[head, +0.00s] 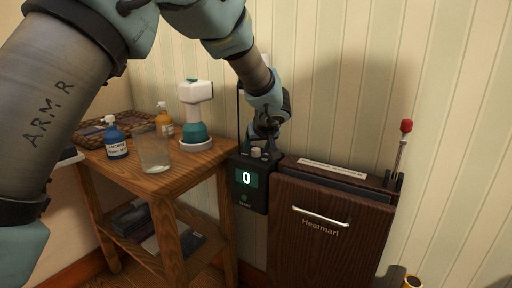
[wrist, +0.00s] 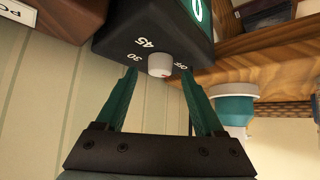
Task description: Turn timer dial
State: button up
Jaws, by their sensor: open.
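The timer is a black box (head: 249,195) mounted at the wooden table's right side, with a lit display reading 0. Its small pale dial (head: 256,152) sits on top; in the wrist view the dial (wrist: 160,65) shows with the marks 30, 45 and OFF on the black face around it. My gripper (head: 262,140) is just above the dial, pointing down. In the wrist view its two teal fingers (wrist: 158,77) are spread, with the dial showing between their tips. I see gaps on both sides of the dial; whether the tips reach down to its level I cannot tell.
A dark wooden Heatmart press (head: 325,235) stands right of the timer, with a red-tipped lever (head: 405,127). The wooden table (head: 185,172) at left holds a blue bottle (head: 115,143), a glass (head: 154,155), an orange bottle (head: 164,120) and a white-and-teal appliance (head: 195,115).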

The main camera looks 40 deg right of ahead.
jog(key=shift+x, duration=0.9)
jog(key=shift+c, duration=0.2)
grip_shut()
